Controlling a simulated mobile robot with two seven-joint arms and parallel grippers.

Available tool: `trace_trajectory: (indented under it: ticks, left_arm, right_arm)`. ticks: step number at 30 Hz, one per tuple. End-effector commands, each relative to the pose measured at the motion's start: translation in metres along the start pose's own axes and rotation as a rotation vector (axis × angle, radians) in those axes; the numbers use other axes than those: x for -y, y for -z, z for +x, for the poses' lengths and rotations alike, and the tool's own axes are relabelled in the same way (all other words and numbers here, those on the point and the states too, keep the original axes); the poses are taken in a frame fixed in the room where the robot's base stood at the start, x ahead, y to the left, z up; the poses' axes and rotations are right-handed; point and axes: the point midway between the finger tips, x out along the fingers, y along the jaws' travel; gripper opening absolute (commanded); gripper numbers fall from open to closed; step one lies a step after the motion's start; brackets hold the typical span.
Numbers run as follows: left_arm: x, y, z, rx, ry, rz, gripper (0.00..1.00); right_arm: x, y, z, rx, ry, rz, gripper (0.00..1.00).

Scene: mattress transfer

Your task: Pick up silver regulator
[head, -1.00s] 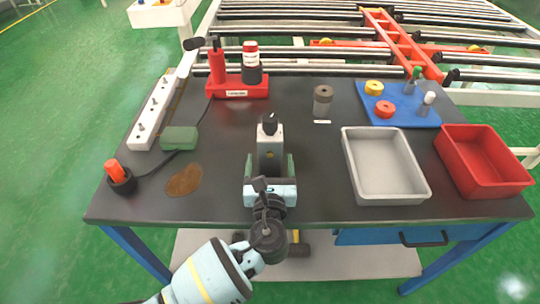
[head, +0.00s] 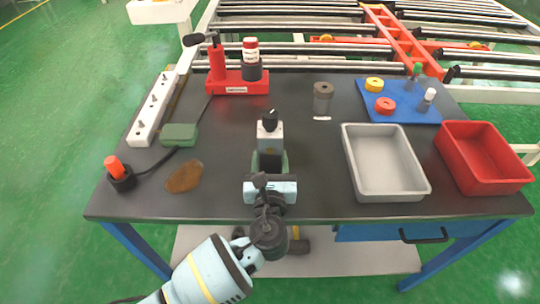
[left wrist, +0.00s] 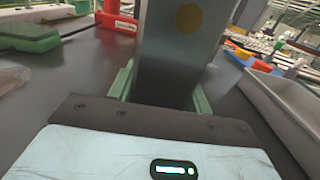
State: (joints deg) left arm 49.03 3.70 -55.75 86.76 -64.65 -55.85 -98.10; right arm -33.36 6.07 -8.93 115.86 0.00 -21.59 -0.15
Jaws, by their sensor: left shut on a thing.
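The silver regulator (head: 270,138) is a boxy upright grey block with a black knob on top, at the middle of the black table. My left gripper (head: 270,165) is shut on it, with the green fingers against its sides. In the left wrist view the regulator (left wrist: 178,50) stands between the two green fingers (left wrist: 160,85), with a yellow round mark on its face. Its lower end is hidden behind the gripper body, so I cannot tell whether it touches the table. My right gripper is not in view.
A grey tray (head: 386,194) and a red bin (head: 520,185) stand to the right. A blue mat (head: 400,110) with red and yellow rings lies behind them. A red stand (head: 238,88), a white strip (head: 152,112) and a green block (head: 179,134) are at the left.

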Motion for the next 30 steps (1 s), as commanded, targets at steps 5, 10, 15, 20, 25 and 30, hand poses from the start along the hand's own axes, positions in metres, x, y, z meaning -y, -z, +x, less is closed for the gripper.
trace_trajectory:
  ticks: [5,10,15,20,25,30]
  left_arm:
    - [0.001,-0.013,0.001,0.007,0.001,-0.003,0.0]
    - [0.001,-0.032,0.001,0.009,0.0,-0.005,0.0]
    - [0.001,-0.04,-0.013,0.005,0.002,-0.004,0.0]
    - [0.001,-0.042,-0.04,0.005,0.003,-0.005,0.0]
    - [0.001,-0.045,-0.08,0.004,0.002,-0.006,0.0]
    - [0.0,-0.048,-0.116,0.003,0.001,-0.006,0.0]
  right_arm:
    - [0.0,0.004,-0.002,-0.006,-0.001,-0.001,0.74]
    - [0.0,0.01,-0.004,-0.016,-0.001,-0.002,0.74]
    - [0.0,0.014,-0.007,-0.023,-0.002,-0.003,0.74]
    - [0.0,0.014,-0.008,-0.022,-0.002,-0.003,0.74]
    - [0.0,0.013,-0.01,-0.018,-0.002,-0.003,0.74]
    - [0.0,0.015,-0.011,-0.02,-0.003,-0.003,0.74]
